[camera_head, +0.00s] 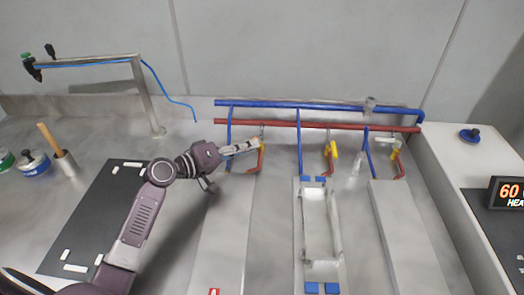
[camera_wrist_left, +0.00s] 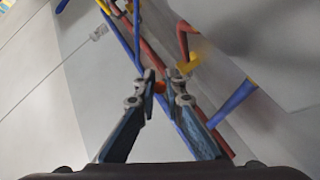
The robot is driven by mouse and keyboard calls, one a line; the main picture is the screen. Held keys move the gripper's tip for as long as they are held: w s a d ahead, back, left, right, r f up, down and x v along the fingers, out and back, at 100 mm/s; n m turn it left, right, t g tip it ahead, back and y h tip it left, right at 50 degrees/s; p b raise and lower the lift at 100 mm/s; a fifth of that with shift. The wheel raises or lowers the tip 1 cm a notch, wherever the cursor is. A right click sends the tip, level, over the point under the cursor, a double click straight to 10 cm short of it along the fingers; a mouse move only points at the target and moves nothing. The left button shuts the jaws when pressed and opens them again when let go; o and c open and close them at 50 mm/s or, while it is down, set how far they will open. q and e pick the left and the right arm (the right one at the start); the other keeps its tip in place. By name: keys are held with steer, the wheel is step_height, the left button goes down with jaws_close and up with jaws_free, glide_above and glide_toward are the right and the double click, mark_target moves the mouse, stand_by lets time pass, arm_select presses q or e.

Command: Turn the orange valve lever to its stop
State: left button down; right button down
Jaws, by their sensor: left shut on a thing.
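My left gripper (camera_head: 255,143) reaches in from the left to the leftmost valve below the red pipe. In the left wrist view its fingertips (camera_wrist_left: 160,84) are shut on a small orange piece (camera_wrist_left: 159,87), which I take for the orange valve lever. Most of the lever is hidden between the fingers, so its angle is hard to tell. In the head view, an orange-yellow part (camera_head: 262,147) shows just beside the fingertips, above a red pipe stub. My right gripper is not in view.
A blue pipe (camera_head: 300,104) and a red pipe (camera_head: 312,126) run along the back. A yellow valve (camera_head: 332,150) and another valve (camera_head: 396,142) stand to the right. A metal holder (camera_head: 317,230) stands in the middle. A dark mat (camera_head: 90,215) lies left.

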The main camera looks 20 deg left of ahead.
arm_select(q)
steer(key=shift+a, duration=0.1)
steer(key=c, duration=2)
jaws_free()
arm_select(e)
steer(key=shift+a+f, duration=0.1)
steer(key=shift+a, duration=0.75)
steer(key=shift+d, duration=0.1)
arm_select(q)
steer(key=v, duration=1.2)
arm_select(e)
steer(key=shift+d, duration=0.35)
arm_select(q)
steer(key=shift+c, duration=0.2)
